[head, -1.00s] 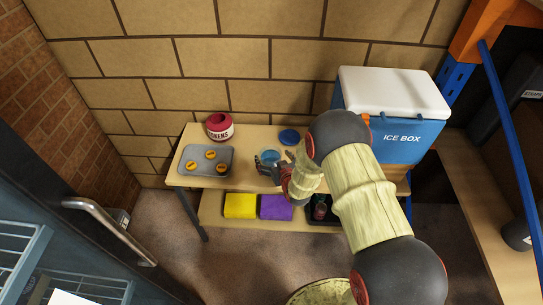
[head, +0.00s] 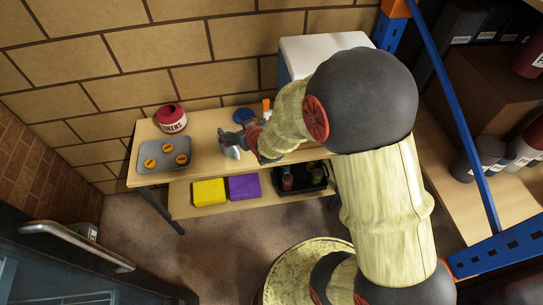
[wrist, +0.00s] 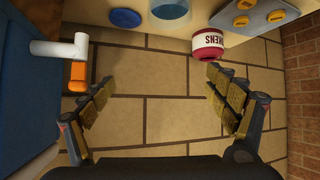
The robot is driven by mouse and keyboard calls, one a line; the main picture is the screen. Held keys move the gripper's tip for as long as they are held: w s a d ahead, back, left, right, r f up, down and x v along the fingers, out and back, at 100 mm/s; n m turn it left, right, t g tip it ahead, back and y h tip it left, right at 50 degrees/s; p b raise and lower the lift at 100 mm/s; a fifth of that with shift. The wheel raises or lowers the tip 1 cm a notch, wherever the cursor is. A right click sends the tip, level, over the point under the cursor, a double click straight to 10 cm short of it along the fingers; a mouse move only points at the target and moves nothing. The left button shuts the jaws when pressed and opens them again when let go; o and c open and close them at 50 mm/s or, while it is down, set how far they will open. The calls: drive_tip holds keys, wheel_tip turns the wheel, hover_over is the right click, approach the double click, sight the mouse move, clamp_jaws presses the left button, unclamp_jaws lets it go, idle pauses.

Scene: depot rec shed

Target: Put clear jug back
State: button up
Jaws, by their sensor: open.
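The clear jug (wrist: 170,8) shows in the wrist view as a clear round vessel with a bluish tint, cut off by the top edge. It sits on the wooden table top between a blue disc and a red tin. My gripper (wrist: 160,92) is open with nothing between its fingers, which spread in front of the brick wall, apart from the jug. In the head view my gripper (head: 232,145) is over the table, and I cannot make out the jug behind it.
On the table are a grey tray (head: 145,155) with yellow discs, a red tin (head: 172,125) and a blue disc (head: 243,116). The lower shelf holds yellow (head: 209,192) and purple (head: 243,187) blocks and a black crate (head: 300,190). The ice box (head: 310,50) stands right, partly hidden by my arm.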

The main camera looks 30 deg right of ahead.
drive_tip(key=s+r+g, duration=0.3)
drive_tip(key=s+r, duration=0.9)
drive_tip(key=r, duration=0.4)
drive_tip(key=s+a+r+g, duration=0.1)
drive_tip(key=s+r, duration=0.1)
drive_tip(key=s, duration=0.7)
drive_tip(key=s+a+r+g, duration=0.1)
drive_tip(key=s+r, duration=0.2)
drive_tip(key=s, duration=0.7)
drive_tip(key=shift+a+m+g, duration=0.15)
drive_tip(key=shift+m+g, duration=0.25)
drive_tip(key=shift+r, duration=0.1)
